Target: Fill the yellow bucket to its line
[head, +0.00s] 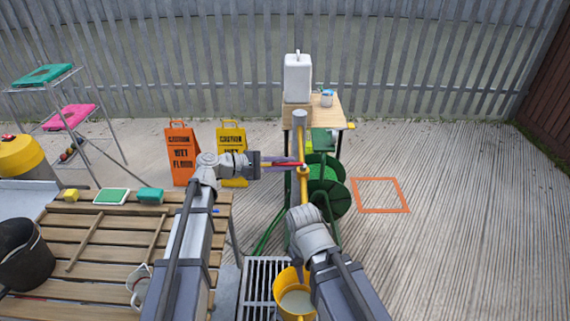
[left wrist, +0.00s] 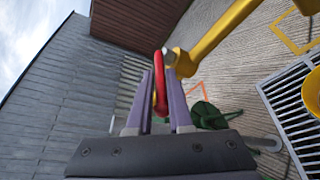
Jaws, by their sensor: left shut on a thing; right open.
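The yellow bucket (head: 282,282) stands on the floor grate, low in the head view, partly behind my right arm. A pale grey surface shows inside it; I cannot make out its line. Its edge shows at the right of the left wrist view (left wrist: 312,92). A yellow pipe (head: 303,188) rises above the grate, with a red lever (left wrist: 160,85) at its end. My left gripper (head: 300,164) is shut on the red lever, which lies between its purple fingers. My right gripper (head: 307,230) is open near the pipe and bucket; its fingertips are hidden.
A green hose reel (head: 328,196) stands right behind the pipe. A slatted bench (head: 100,243) with a black bucket (head: 24,252) and a white jug (head: 138,287) is at the left. Wet-floor signs (head: 182,155) stand behind. Floor around the orange square (head: 381,210) is clear.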

